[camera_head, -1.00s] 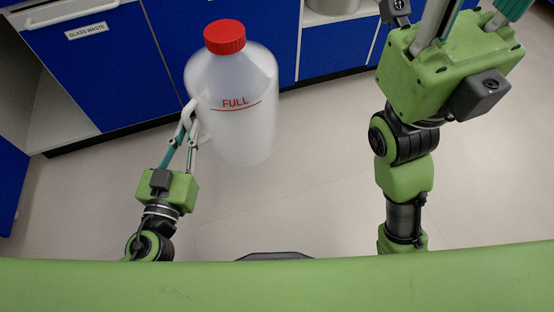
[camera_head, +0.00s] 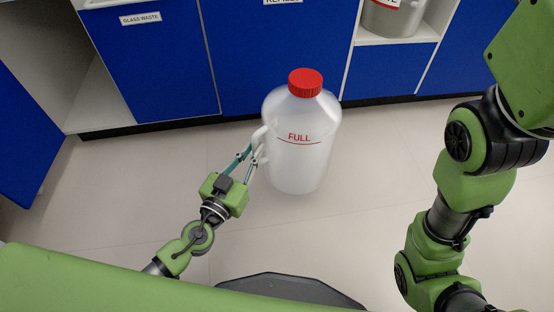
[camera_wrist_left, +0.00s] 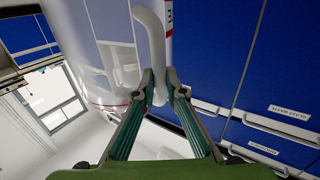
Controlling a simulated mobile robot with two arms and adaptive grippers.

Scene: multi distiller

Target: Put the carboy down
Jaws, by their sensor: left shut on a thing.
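The carboy (camera_head: 308,165) is a large translucent white jug with a red cap (camera_head: 305,83), a red line and the word FULL. It is roughly upright over the pale floor; I cannot tell whether its base touches the floor. My left gripper (camera_head: 256,152) is shut on the carboy's side handle, at the jug's left. In the left wrist view the gripper's fingertips (camera_wrist_left: 160,88) close around the white handle (camera_wrist_left: 150,40), with the carboy's body (camera_wrist_left: 95,45) to the left. My right arm is at the right, its fingers outside the picture.
Blue cabinets (camera_head: 275,60) line the back, one labelled GLASS WASTE (camera_head: 141,18). A metal container (camera_head: 392,18) sits in an open shelf at the upper right. An open blue door (camera_head: 25,140) stands at the left. The floor (camera_head: 370,185) around the carboy is clear.

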